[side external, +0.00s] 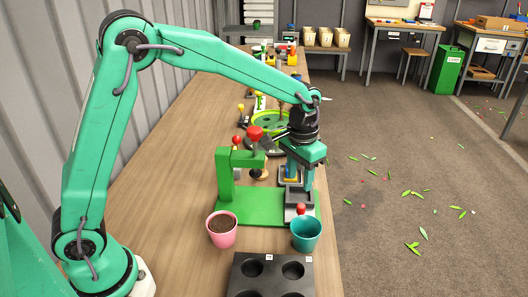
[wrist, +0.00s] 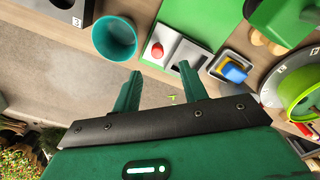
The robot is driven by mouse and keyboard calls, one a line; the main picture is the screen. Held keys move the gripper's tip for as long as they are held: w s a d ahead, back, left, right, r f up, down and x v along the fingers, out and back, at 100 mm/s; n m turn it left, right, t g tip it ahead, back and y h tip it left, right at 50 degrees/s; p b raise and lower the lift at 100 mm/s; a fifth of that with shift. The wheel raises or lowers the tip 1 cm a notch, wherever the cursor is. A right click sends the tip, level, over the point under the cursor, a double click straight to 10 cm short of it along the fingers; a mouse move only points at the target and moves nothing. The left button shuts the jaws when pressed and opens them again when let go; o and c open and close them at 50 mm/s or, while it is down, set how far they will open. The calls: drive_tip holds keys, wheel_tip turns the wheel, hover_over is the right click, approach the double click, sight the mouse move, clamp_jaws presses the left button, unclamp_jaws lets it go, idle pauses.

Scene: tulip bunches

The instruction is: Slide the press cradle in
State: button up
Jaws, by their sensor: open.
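The press is a green frame (side external: 224,178) on a green base plate (side external: 250,208), with a red-topped lever (side external: 255,132). The press cradle (wrist: 184,56) is a grey sliding piece at the plate's right edge. Its red knob (side external: 301,208) stands at its near end and also shows in the wrist view (wrist: 157,50). My gripper (wrist: 160,69) is open and empty. In the wrist view its two green fingertips lie to either side of the knob, which appears beyond the gap between them. Contact with the knob cannot be told. In the side view my gripper (side external: 301,180) hangs over the cradle's far part.
A pink pot of soil (side external: 222,231) and a teal pot (side external: 307,234) stand before the press. A black tray with round holes (side external: 272,272) is nearest. A small tray with blue and yellow pieces (wrist: 232,71) lies beside the cradle. The floor is right of the bench.

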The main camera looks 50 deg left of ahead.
sight(302, 205)
drive_tip(key=shift+w+d+f, duration=0.2)
drive_tip(key=shift+w+f, duration=0.05)
drive_tip(key=shift+f, duration=0.2)
drive_tip(key=shift+w+d+f, duration=0.2)
drive_tip(key=shift+f, duration=0.2)
drive_tip(key=shift+f, duration=0.15)
drive_tip(key=shift+f, duration=3.75)
clamp_jaws()
